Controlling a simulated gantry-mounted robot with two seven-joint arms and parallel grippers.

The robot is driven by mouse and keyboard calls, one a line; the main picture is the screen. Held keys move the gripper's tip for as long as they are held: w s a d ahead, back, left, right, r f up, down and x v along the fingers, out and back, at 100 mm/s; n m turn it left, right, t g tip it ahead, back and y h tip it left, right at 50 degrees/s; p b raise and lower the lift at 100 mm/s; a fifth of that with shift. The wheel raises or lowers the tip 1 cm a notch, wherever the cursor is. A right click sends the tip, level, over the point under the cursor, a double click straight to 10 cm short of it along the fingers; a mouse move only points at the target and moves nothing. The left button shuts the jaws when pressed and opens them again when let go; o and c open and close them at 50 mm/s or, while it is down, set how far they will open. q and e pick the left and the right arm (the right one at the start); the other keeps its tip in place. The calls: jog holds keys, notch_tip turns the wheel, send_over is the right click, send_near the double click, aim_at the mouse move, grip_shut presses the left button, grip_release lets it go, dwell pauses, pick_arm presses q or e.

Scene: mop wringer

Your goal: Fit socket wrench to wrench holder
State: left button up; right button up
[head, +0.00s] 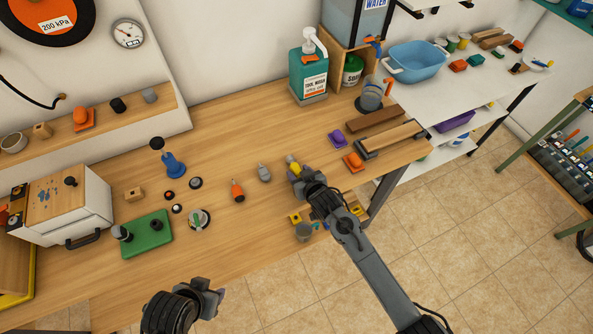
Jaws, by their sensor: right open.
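I cannot tell for sure which object is the socket wrench or which is the wrench holder. My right gripper (297,172) is open over the front right part of the wooden bench (222,128). A small yellow-tipped item (292,161) shows right at its fingertips; the gripper partly hides it. A grey piece (264,173) and an orange pointed piece (238,190) lie to its left. A blue stand with a dark top (172,160) stands farther left. My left gripper (210,297) hangs near the bench's front edge, apart from all objects; its jaw opening is unclear.
A green plate with dark knobs (147,235) and a white box (75,205) stand at left. A green pump bottle (309,72) and a blue basin (415,61) stand at the back. Small round parts (199,219) lie mid-bench. The bench's back middle is clear.

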jog(key=shift+c, duration=0.3)
jog(key=c, duration=0.8)
jog(key=shift+c, duration=0.2)
jog(key=shift+r+p, duration=0.4)
jog(key=shift+p, duration=0.1)
jog(key=shift+r, duration=0.15)
jog(key=shift+r+p, duration=0.55)
jog(key=shift+p, duration=0.15)
jog(key=shift+r+p, duration=1.7)
jog(key=shift+r, duration=0.1)
